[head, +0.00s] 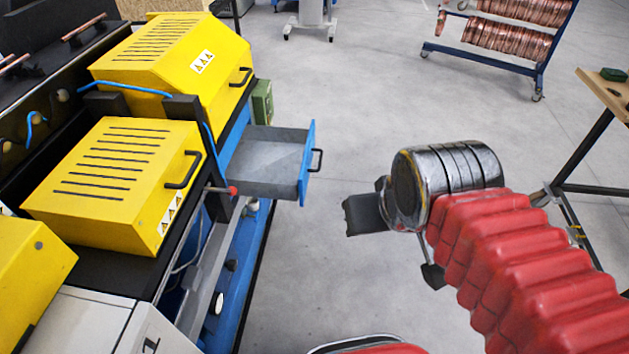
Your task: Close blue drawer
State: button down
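The blue drawer (307,163) is pulled out from the side of the yellow and black machine, at the upper middle of the head view. It has a blue front with a black handle (317,160) and a grey inside that looks empty. My gripper (399,246) is to the right of the drawer and nearer to me, apart from it. Its two dark fingers are spread, with bare floor showing between them, and nothing is held. The wrist and red arm cover hide part of the gripper.
Yellow machine covers (125,180) with black handles stand on the left. A red-tipped lever (232,190) sticks out just before the drawer. A rack of copper coils (508,35) and a wooden table (607,92) stand on the right. Grey floor between is clear.

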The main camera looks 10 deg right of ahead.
aim_at(267, 162)
jog(key=i, duration=1)
jog(key=u, duration=0.05)
